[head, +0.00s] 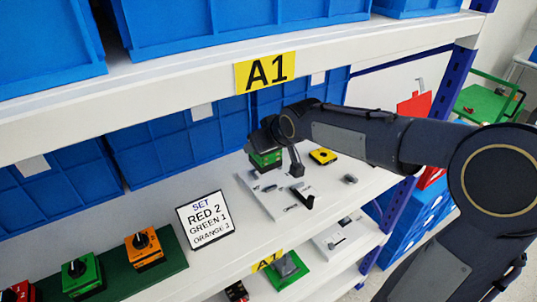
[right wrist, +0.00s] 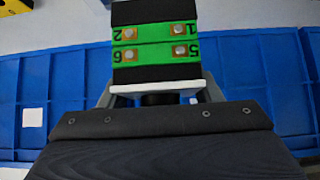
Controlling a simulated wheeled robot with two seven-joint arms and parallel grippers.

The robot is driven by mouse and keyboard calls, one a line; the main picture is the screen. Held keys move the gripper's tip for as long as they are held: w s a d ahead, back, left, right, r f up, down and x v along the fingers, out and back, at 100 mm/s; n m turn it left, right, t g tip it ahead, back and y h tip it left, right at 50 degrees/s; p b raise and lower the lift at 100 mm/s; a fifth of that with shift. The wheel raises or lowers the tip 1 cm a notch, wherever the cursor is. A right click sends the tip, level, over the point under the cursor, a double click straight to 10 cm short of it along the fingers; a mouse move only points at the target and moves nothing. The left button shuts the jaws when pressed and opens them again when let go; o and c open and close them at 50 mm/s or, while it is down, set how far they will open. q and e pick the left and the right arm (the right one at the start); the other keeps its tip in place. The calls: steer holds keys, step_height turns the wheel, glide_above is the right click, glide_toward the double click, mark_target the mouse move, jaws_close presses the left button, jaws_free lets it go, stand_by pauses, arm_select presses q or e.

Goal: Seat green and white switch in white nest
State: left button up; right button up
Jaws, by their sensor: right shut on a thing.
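The green and white switch (head: 265,159) hangs in my right gripper (head: 268,139), above the back left part of a white board (head: 254,194) on the middle shelf. In the right wrist view the switch (right wrist: 156,52) shows a green and black body with terminals numbered 1, 2, 5 and 6, and a white plate at its near end. My right gripper (right wrist: 157,98) is shut on it there, its fingers partly hidden behind the wrist housing. I cannot clearly tell the white nest from the other small grey and black parts on the board. My left gripper is not in view.
A yellow and black part (head: 322,156) and a black bracket (head: 305,200) sit near the gripper. A sign (head: 205,219) stands left of the board. Orange (head: 144,248) and green (head: 82,275) switches stand further left. Blue bins (head: 165,147) line the back; the A1 shelf (head: 180,105) overhangs.

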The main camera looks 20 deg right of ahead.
steer(key=d+f, duration=0.1)
steer(key=w+f, duration=0.1)
steer(key=f, duration=0.1)
steer(key=w+d+f, duration=0.1)
steer(key=shift+w+d+f, duration=0.15)
steer(key=shift+d+f, duration=0.15)
steer(key=f, duration=0.3)
steer(key=shift+w+d, duration=0.15)
steer(key=shift+d, duration=0.1)
steer(key=shift+f, duration=0.3)
steer(key=shift+f, duration=0.15)
steer(key=o, duration=1.1)
